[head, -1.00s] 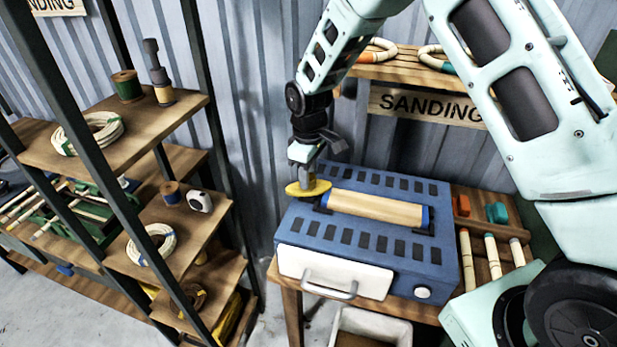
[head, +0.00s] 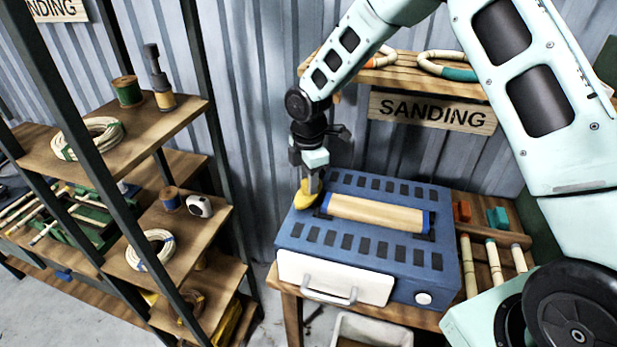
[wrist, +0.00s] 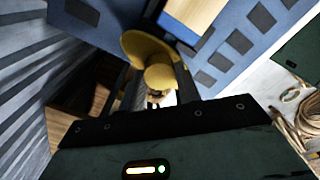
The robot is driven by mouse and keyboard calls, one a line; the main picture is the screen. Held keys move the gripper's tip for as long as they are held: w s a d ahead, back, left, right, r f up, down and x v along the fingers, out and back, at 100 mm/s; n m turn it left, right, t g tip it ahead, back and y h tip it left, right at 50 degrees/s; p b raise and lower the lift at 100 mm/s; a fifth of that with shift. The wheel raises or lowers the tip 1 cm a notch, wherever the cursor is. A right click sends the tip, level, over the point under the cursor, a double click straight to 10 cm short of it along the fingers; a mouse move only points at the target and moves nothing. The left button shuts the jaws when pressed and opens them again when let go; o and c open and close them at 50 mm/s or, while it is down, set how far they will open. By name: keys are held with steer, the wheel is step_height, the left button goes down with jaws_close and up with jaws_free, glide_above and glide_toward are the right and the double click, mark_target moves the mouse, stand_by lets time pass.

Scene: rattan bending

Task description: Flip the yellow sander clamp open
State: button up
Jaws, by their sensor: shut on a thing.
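The yellow clamp (head: 306,197) is at the left end of the blue sander (head: 367,262). It stands tilted up, beside the left end of the pale wooden roller (head: 376,214). My gripper (head: 311,184) comes down from above and is shut on the yellow clamp. In the wrist view the clamp (wrist: 146,48) shows as a curved yellow plate with a rounded knob between my fingers (wrist: 155,88). The clamp's hinge is hidden. The roller has blue ends and lies along the sander's top.
The sander has a white front drawer (head: 335,279) and stands on a wooden bench. Sanded sticks (head: 494,262) and coloured blocks lie to its right. A shelf rack (head: 115,135) with coils and spools stands at left. A metal wall is close behind.

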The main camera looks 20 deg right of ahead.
steer(key=shift+n, duration=1.1)
steer(key=o, duration=1)
step_height(320, 180, up, 18)
steer(key=b, duration=0.3)
steer(key=shift+f, duration=0.25)
